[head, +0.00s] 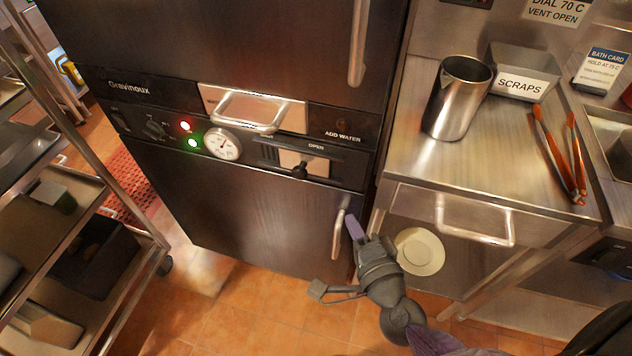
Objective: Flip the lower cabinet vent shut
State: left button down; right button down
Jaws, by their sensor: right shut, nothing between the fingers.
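The lower cabinet (235,200) is a dark brown door under a black control strip. Its vent control (304,160) is on the right part of the strip, a pale plate with a small black knob (299,170) below the word OPEN. The cabinet's upright metal door handle (338,234) is at the door's right edge. My right gripper (353,225) is shut and empty, with its purple-tipped fingers just right of that handle, below and right of the vent knob. I cannot tell whether it touches the handle. My left gripper is not in view.
A steel counter (470,150) at the right bears a metal pitcher (458,100), a SCRAPS bin (522,80) and orange-handled tongs (560,150). A drawer handle (475,222) sticks out below. A water tray handle (250,115) sits above the vent.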

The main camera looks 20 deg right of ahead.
aim_at(281, 157)
jog(key=shift+w+a+f+b, duration=0.3)
jog(key=shift+w+a, duration=0.25)
jog(key=shift+w, duration=1.55)
jog(key=shift+w+a+f+b, duration=0.3)
jog(key=shift+w+a, duration=0.2)
jog(key=shift+w, duration=1.55)
jog(key=shift+w+a+f+b, duration=0.3)
jog(key=shift+w+a, duration=0.25)
jog(key=shift+w, duration=1.55)
jog(key=w+a, duration=0.2)
jog(key=a, duration=0.1)
jog(key=w+a, duration=0.1)
jog(key=shift+a, duration=0.25)
jog(key=shift+a+r, duration=0.1)
